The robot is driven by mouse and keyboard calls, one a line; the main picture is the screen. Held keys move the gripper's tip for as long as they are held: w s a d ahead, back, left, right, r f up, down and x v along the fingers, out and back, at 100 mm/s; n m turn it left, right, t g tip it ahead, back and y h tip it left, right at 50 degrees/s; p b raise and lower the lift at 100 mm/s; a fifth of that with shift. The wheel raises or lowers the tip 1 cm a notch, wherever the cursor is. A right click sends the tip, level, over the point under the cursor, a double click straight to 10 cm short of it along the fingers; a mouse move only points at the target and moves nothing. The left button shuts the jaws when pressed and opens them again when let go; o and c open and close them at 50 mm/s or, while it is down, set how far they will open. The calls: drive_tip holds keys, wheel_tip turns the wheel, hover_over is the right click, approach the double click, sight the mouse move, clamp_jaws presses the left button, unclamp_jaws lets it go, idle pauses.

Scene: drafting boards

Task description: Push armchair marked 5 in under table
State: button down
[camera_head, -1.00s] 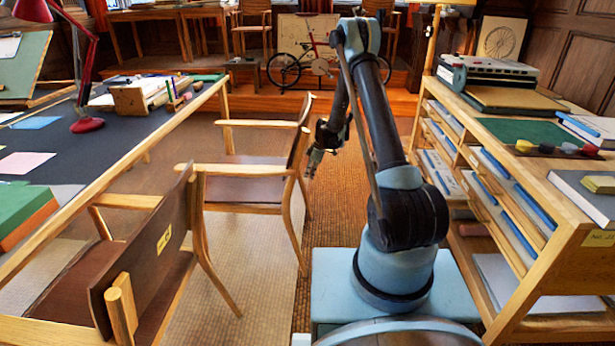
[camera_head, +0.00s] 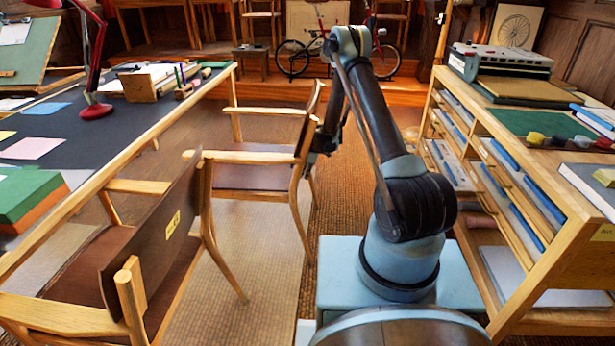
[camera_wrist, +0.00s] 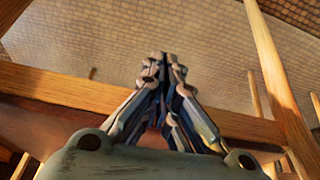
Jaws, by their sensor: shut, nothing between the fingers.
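The farther brown-seated wooden armchair (camera_head: 255,177) stands at the right long side of the dark-topped table (camera_head: 90,128), its back toward my arm. No number shows on it from here, so I cannot read whether it is 5. My gripper (camera_head: 311,160) is low at the outer side of its backrest, partly hidden by the chair frame. In the wrist view my gripper (camera_wrist: 163,62) has its fingers together and empty, over a wooden rail (camera_wrist: 60,88) of the chair. I cannot tell whether they touch.
A nearer armchair (camera_head: 140,250) with a yellow label, seemingly 6, stands at the same table side. A wooden drawer rack (camera_head: 555,225) stands close on the right. A bicycle (camera_head: 340,55) and a low stool (camera_head: 250,62) are at the back. Woven floor lies between chairs and rack.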

drive_tip(key=a, duration=2.9)
drive_tip(key=shift+s, duration=0.15)
